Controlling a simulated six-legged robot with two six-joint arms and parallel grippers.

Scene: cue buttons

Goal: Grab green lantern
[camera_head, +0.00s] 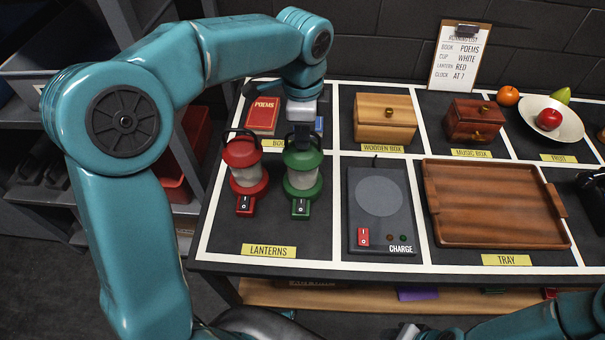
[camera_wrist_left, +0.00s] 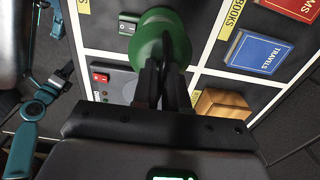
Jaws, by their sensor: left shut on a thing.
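The green lantern (camera_head: 303,181) stands upright in the lanterns section, just right of the red lantern (camera_head: 248,177). My left gripper (camera_head: 302,133) comes down from above and is shut on the top of the green lantern, at its handle. In the left wrist view the fingers (camera_wrist_left: 163,78) close at the lantern's green top (camera_wrist_left: 164,38). I cannot tell whether its base touches the table. Part of my right arm shows at the lower right of the head view; its gripper is not seen.
A charge pad (camera_head: 380,196) lies right of the green lantern, then a wooden tray (camera_head: 490,205). Behind are a red book (camera_head: 262,117), a wooden box (camera_head: 384,120), a music box (camera_head: 473,123) and a fruit bowl (camera_head: 566,122). A list (camera_head: 458,62) leans at the back wall.

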